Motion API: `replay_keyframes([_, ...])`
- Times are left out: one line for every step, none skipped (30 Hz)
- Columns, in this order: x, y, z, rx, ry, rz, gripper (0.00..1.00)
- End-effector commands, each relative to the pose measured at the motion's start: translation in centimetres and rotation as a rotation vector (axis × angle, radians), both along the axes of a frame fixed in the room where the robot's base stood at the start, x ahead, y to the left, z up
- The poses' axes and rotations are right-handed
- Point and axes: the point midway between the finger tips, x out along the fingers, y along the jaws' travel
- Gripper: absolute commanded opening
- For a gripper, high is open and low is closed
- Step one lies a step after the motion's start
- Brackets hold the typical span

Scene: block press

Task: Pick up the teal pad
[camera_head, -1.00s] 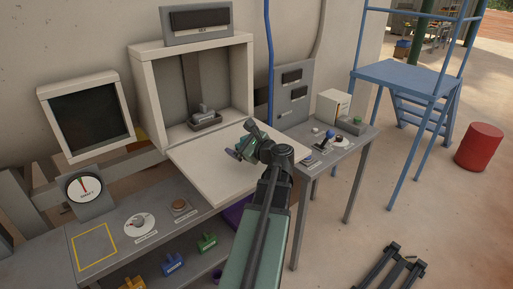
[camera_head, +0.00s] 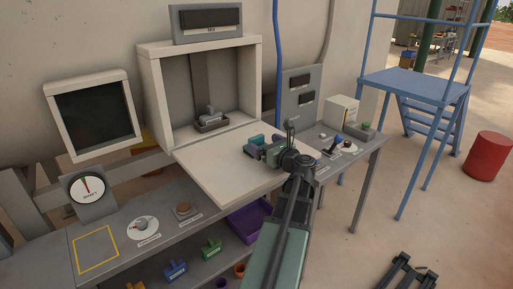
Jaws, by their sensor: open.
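My gripper (camera_head: 264,150) is open, above the right part of the press's lowered cream door (camera_head: 222,180). Teal and purple parts show at its jaws, small and overlapping; I cannot tell whether a teal piece (camera_head: 257,140) there is a separate pad or part of the gripper. No other clearly teal pad shows. Handled pads in green (camera_head: 209,246) and blue (camera_head: 174,269) sit on the lower shelf, well left of and below my gripper. My arm hides part of the bench and shelf.
The press opening (camera_head: 207,95) holds a grey block (camera_head: 210,120) in a tray. A purple bin (camera_head: 249,222) is under the door. A dial (camera_head: 87,187) and knob (camera_head: 142,225) are at left. A side table with controls (camera_head: 344,143) stands at right.

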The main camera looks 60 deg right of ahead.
Motion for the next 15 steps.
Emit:
replay_keyframes([0.2,-0.1,0.0,0.0,0.0,0.001,0.98])
replay_keyframes([0.5,-0.3,0.0,0.0,0.0,0.001,0.98])
replay_keyframes([1.0,-0.6,0.0,0.0,0.0,0.002,0.98])
replay_keyframes([1.5,-0.9,0.0,0.0,0.0,0.002,0.98])
replay_keyframes([2.0,-1.2,0.0,-0.001,0.0,0.002,0.98])
replay_keyframes([2.7,-1.7,0.0,-0.001,0.0,0.003,0.98])
replay_keyframes([3.3,-1.9,0.0,-0.001,0.0,0.003,0.98])
replay_keyframes([3.7,-2.2,0.0,-0.001,0.0,0.002,0.98])
replay_keyframes([4.2,-2.4,0.0,-0.001,0.0,0.002,0.98])
replay_keyframes([4.4,-2.5,0.0,-0.001,0.0,0.002,0.98])
replay_keyframes([4.6,-2.5,0.0,-0.001,0.0,0.001,0.98])
replay_keyframes([4.6,-2.5,0.0,-0.001,0.0,0.0,0.98])
replay_keyframes([4.6,-2.5,0.0,-0.001,0.0,0.0,0.98])
replay_keyframes([4.5,-2.4,0.0,-0.001,0.0,0.0,0.98])
replay_keyframes([4.5,-2.4,0.0,-0.001,0.0,0.0,0.98])
